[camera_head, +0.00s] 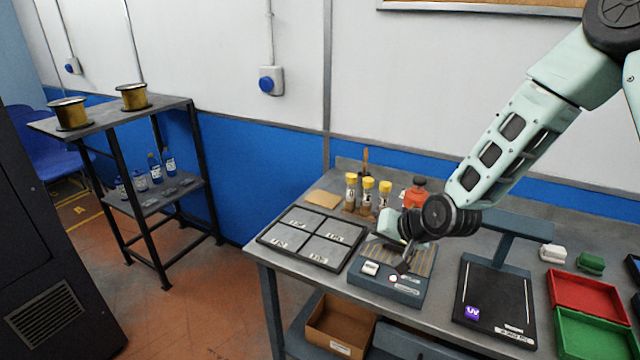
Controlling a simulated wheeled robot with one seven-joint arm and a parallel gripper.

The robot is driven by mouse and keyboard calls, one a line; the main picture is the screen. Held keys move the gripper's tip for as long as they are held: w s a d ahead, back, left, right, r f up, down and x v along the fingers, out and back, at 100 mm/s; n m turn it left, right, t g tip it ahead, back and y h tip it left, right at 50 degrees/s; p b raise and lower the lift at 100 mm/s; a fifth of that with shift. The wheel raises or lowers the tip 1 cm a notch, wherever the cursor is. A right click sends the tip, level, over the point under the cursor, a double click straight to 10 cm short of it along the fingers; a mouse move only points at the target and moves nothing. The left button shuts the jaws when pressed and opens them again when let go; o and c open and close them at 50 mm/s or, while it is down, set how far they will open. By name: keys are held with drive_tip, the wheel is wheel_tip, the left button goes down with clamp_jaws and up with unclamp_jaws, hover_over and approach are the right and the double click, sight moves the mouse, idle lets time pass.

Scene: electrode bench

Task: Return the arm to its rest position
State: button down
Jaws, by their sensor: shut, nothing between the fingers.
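My arm reaches in from the upper right, and its wrist bends down over the bench (345,180). My gripper (403,267) is shut and empty, low over a grey device with a ribbed top (388,293). The gripper is small and dark in this view, and I cannot tell whether its tips touch the device. My wrist hides part of the device's back and the bench behind it.
A black tray with labelled compartments (262,240) lies left of the device. Yellow-capped bottles (368,190) and a red bottle (413,197) stand behind. A UV plate (482,290), a red bin (588,290) and a green bin (590,335) are to the right.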

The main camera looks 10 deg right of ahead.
drive_tip(key=s+a+r+n+g, duration=0.45)
drive_tip(key=s+a, duration=0.25)
drive_tip(key=s, duration=0.5)
drive_tip(key=s+r+n+g+h, duration=0.1)
drive_tip(key=s+r+n+h, duration=0.1)
drive_tip(key=s, duration=0.8)
drive_tip(key=s+r+n+g+h, duration=0.1)
drive_tip(key=s+r+n, duration=0.3)
drive_tip(key=s, duration=0.6)
drive_tip(key=shift+s+d+r+g+h, duration=0.2)
drive_tip(key=shift+r+g+h, duration=0.2)
drive_tip(key=shift+r+g, duration=0.35)
drive_tip(key=shift+w, duration=0.1)
